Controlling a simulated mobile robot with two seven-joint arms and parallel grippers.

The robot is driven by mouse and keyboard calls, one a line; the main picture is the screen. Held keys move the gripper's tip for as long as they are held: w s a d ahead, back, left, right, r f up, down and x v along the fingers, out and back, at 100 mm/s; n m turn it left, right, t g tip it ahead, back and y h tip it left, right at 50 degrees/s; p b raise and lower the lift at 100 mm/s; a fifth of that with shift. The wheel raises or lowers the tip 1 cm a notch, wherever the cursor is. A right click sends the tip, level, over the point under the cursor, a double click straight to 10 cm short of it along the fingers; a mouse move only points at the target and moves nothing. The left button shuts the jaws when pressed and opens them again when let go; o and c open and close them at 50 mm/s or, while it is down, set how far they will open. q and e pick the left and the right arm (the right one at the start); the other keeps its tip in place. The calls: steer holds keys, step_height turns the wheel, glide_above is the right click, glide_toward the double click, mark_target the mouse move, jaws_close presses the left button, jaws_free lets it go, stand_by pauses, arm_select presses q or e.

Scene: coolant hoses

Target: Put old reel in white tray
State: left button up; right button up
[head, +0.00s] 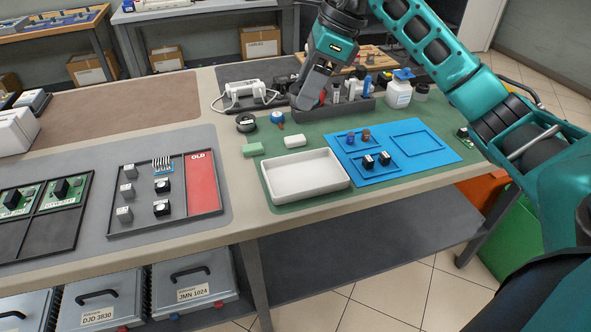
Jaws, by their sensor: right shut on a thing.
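The white tray (303,176) lies on the green mat near the table's front edge and looks empty. My right gripper (304,102) is above the table behind the tray, at the left part of the dark organizer, with its fingers pointing down. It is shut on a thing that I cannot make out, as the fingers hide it. A black reel (246,122) lies to its left, and a small blue round thing (277,117) lies between them. I cannot tell which reel is the old one. My left gripper is not in view.
The dark organizer (345,111) holds several upright tools. A white bottle (398,93) stands to its right. A blue mat (425,146) with small parts lies right of the tray. A green block (253,149) and a white block (295,140) lie behind the tray. A parts tray with a red OLD section (203,184) is at left.

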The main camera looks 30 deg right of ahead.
steer(key=shift+w+d+r+m, duration=0.25)
steer(key=shift+d+r+m, duration=0.05)
steer(key=shift+r+m, duration=0.1)
steer(key=shift+f, duration=0.1)
steer(key=b, duration=0.2)
glide_above(299, 176)
steer(key=d, duration=0.1)
steer(key=f, duration=0.9)
steer(key=s+f, duration=0.1)
steer(key=f, duration=0.4)
steer(key=shift+d+f, duration=0.1)
steer(key=shift+f, duration=0.75)
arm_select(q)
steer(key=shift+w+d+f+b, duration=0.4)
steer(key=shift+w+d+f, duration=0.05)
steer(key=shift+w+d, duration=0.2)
arm_select(e)
steer(key=shift+f, duration=1.85)
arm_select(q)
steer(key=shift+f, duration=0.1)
arm_select(e)
steer(key=shift+f, duration=0.1)
steer(key=o, duration=1.1)
